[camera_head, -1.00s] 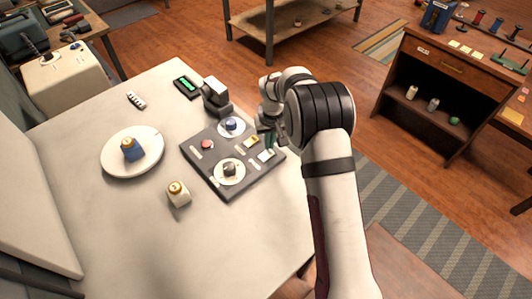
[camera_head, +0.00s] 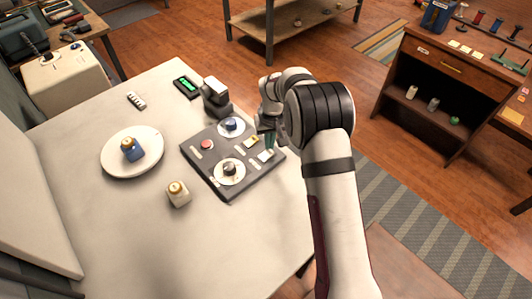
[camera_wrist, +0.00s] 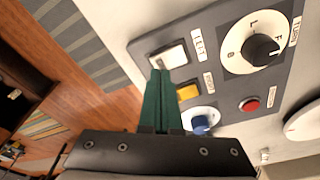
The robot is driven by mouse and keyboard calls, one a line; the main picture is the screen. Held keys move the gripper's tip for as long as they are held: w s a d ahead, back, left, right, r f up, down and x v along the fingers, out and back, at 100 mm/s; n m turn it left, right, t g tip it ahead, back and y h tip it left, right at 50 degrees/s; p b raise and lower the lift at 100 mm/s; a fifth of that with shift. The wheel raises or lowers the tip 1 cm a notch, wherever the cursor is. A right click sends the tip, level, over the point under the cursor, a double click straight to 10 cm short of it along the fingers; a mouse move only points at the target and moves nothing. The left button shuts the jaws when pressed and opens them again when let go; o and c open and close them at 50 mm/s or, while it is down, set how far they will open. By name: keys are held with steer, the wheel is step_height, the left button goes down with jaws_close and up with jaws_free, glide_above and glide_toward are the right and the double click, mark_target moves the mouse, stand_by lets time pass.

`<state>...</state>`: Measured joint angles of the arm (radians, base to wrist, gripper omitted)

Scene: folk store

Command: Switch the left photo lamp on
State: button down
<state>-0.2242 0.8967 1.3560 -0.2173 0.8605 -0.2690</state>
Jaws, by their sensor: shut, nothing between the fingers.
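A dark control panel (camera_head: 213,180) lies on the pale table. In the wrist view, its white rocker switch (camera_wrist: 173,55) has a label beside it that appears to read LEFT. A yellow switch (camera_wrist: 188,91) sits next to it. My gripper (camera_wrist: 160,73) is shut and empty, its green fingertips overlapping the near edge of the white switch; I cannot tell whether they touch it. In the head view my gripper (camera_head: 269,147) is over the panel's right corner, by the white switch (camera_head: 266,156). A small lamp (camera_head: 216,90) with a bright white head stands behind the panel.
The panel also carries a large dial (camera_wrist: 262,47), a red button (camera_wrist: 250,105) and a blue knob (camera_wrist: 200,122). A plate (camera_head: 117,165) with a blue jar (camera_head: 132,150) and a cream jar (camera_head: 178,195) stand left of the panel. The table front is clear.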

mark_target(270, 152)
steer(key=shift+f, duration=0.85)
steer(key=shift+r, duration=3.55)
steer(key=s+d+r+m+g, duration=0.1)
steer(key=s+d+r+m, duration=0.15)
steer(key=s+r, duration=0.55)
steer(key=s+d+r+m, duration=0.2)
steer(key=s+d+r, duration=0.25)
steer(key=s, duration=0.65)
steer(key=s+d+m+g+y, duration=0.1)
steer(key=s+m, duration=0.3)
steer(key=s, duration=1.5)
steer(key=shift+d+f, duration=0.2)
steer(key=shift+f, duration=0.25)
